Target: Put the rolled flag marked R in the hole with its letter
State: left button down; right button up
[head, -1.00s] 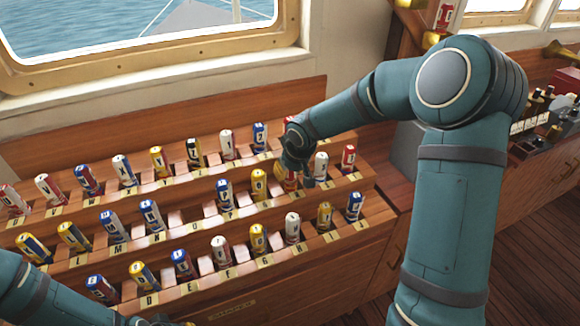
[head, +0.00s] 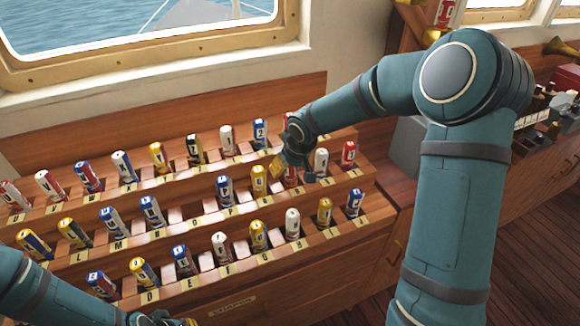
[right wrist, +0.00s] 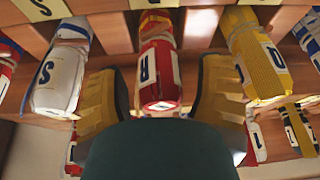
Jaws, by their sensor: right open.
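The rolled flag marked R (right wrist: 160,70) is red with a white label, upright in a slot of the rack's middle row. In the head view the flag (head: 291,177) is partly hidden by my right gripper (head: 287,167). In the right wrist view my right gripper (right wrist: 160,95) is open, with one yellow finger on each side of the R flag and gaps between. My left gripper (head: 176,321) shows only in part at the bottom edge; its jaws cannot be made out. The hole lettered R cannot be picked out.
The stepped wooden rack (head: 350,245) holds several rolled flags in rows, with letter plates along the edges. A white flag marked S (right wrist: 58,75) and a yellow flag marked Q (right wrist: 255,60) stand close on either side of the R flag.

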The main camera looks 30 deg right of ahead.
jog(key=v, duration=1.1)
jog(key=shift+r, duration=0.2)
